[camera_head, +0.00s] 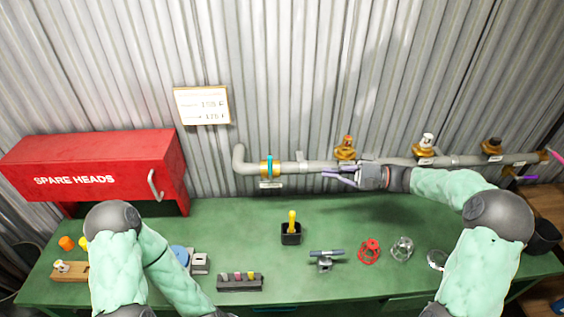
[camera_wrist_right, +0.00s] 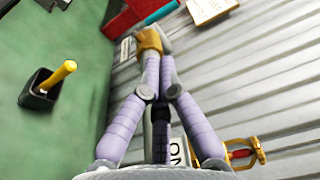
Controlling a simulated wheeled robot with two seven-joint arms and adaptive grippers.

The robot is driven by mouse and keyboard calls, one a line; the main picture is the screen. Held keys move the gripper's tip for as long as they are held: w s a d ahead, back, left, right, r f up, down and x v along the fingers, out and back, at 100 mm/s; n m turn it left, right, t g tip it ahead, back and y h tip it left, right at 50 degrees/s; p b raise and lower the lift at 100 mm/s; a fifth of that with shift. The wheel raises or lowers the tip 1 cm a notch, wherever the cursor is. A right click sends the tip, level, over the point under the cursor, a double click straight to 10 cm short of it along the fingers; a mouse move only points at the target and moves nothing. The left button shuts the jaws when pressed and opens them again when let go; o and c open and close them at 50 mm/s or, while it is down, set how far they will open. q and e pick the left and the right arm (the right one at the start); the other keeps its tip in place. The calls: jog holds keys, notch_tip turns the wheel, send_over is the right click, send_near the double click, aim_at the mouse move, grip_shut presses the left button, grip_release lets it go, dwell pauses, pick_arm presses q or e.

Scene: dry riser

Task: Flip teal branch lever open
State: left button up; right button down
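The brass branch valve (camera_head: 264,169) sits on the grey pipe near its left end. A small teal lever (camera_head: 270,163) shows on it as a narrow strip; its exact position is too small to tell. My right gripper (camera_head: 324,173) is in front of the pipe, to the right of this valve and apart from it, pointing left. In the right wrist view its lilac fingers (camera_wrist_right: 159,62) come together at the tips and look shut with nothing between them. My left gripper is out of view.
More brass valves (camera_head: 346,148) stand along the grey pipe (camera_head: 313,165) to the right. A red spare heads box (camera_head: 100,165) is at left. A black cup with a yellow handle (camera_head: 291,233) and several small parts lie on the green bench (camera_head: 230,216).

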aim_at(270, 169)
jog(key=shift+a, duration=0.1)
jog(key=w+a, duration=0.1)
jog(key=a, duration=0.3)
jog(key=a+b, duration=0.1)
jog(key=a, duration=0.4)
jog(key=w+a+b, duration=0.1)
jog(key=a, duration=0.3)
jog(key=shift+w+a, duration=0.3)
jog(key=shift+w, duration=0.05)
jog(key=shift+a+r+h+p, duration=0.25)
jog(key=shift+a+h+p, duration=0.1)
jog(key=shift+h+p, duration=0.25)
jog(key=a+f+n+g+h+p, duration=0.1)
jog(key=a+f+h+p, duration=0.2)
jog(key=a+h+p, duration=0.5)
jog(key=shift+a+n+h+p, duration=0.35)
jog(key=shift+h+p, duration=1.05)
jog(key=shift+p, duration=3.2)
jog(key=shift+a+f, duration=0.1)
